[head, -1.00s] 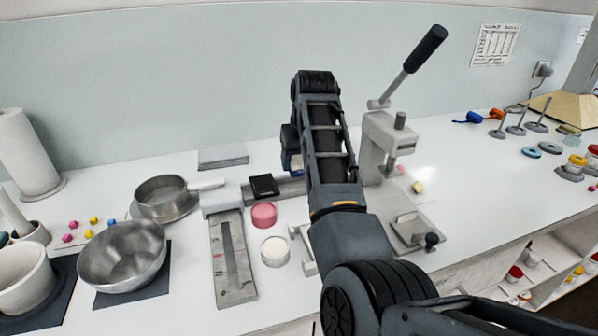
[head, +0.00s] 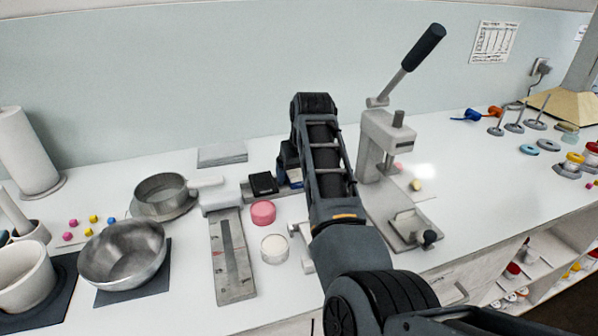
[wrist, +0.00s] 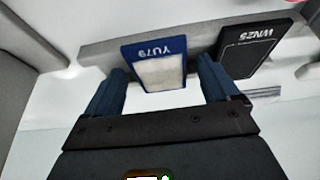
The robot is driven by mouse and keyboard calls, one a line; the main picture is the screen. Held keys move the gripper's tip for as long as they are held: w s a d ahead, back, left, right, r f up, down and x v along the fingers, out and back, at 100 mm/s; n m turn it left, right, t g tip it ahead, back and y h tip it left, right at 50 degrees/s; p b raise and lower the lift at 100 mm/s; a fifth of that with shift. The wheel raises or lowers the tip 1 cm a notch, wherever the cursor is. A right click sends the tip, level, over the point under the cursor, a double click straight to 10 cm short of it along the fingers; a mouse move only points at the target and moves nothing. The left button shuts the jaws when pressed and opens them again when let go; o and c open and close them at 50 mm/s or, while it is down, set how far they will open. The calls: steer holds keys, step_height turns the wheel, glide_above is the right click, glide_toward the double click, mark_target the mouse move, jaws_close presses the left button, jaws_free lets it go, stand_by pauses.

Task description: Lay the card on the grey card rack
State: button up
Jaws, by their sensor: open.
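A blue card marked YU79 with a pale panel (wrist: 160,72) rests tilted against the grey card rack (wrist: 100,50) in the wrist view. My gripper (wrist: 162,66) is open, with one blue-grey finger on each side of this card; I cannot tell whether either finger touches it. A black card marked WN25 (wrist: 248,46) is on the rack to the right. In the head view the black card (head: 263,183) and the rack (head: 254,196) show left of my arm.
A lever press (head: 385,140) stands close right of my arm. A pink dish (head: 263,213), a cream dish (head: 275,249) and a grey marked track (head: 231,256) lie in front of the rack. A pan (head: 162,192) and steel bowl (head: 124,258) stand left.

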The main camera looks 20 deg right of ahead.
steer(key=shift+s+r, duration=0.1)
steer(key=shift+r, duration=0.45)
steer(key=v, duration=1.1)
steer(key=shift+b, duration=0.35)
steer(key=shift+s, duration=0.15)
